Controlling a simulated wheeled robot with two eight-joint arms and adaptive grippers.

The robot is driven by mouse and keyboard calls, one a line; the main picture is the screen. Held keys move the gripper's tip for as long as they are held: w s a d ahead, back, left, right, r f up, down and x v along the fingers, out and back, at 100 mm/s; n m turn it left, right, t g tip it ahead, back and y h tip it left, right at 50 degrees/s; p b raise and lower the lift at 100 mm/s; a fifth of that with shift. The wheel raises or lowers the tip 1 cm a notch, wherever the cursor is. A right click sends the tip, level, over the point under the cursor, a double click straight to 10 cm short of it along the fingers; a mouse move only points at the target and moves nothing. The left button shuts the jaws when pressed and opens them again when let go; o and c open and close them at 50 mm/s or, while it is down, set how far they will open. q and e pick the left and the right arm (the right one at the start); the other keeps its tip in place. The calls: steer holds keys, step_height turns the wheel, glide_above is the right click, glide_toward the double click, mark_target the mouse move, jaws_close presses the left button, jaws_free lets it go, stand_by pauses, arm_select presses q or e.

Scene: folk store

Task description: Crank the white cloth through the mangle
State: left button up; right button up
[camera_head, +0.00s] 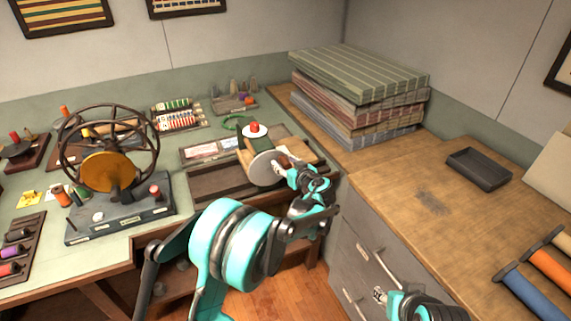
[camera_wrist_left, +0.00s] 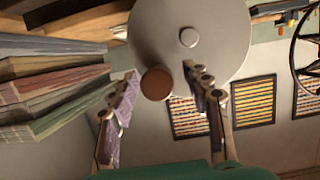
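The mangle (camera_head: 246,150) looks like a small device with a dark green body, on the worktop in the head view. Its pale grey crank disc (camera_head: 262,169) faces me; the disc also fills the top of the left wrist view (camera_wrist_left: 215,20). A brown crank knob (camera_wrist_left: 155,83) stands out from the disc. My left gripper (camera_head: 284,167) is at the disc, its fingers (camera_wrist_left: 165,100) apart on either side of the knob with gaps visible. A red knob (camera_head: 254,127) tops a white round piece. I cannot make out the white cloth. My right gripper (camera_head: 380,294) is low, its fingers unclear.
A spoked-wheel winder (camera_head: 108,165) stands to the left. Folded fabric (camera_head: 360,75) is stacked behind right. A dark tray (camera_head: 478,168) and coloured rolls (camera_head: 530,291) lie on the right wooden counter, which is clear in its middle. Drawers with handles lie below its edge.

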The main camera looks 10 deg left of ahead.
stand_by(0.5)
arm_select(q)
steer(key=p+v, duration=0.1)
steer(key=v, duration=0.8)
stand_by(0.4)
steer(key=s+a+r+m+g+h, duration=0.1)
steer(key=s+a+m+g+h, duration=0.1)
steer(key=s+a, duration=0.45)
steer(key=s+a+r+m+g+h, duration=0.15)
steer(key=s+a, duration=0.25)
steer(key=s, duration=0.5)
steer(key=s+d+f+m+g+h, duration=0.1)
steer(key=s+f+m+h, duration=0.2)
steer(key=s, duration=1.5)
steer(key=shift+s+d+f+h, duration=0.25)
steer(key=shift+s+f+h, duration=0.1)
steer(key=shift+f+h, duration=0.4)
steer(key=shift+r+g, duration=0.1)
steer(key=shift+g, duration=0.15)
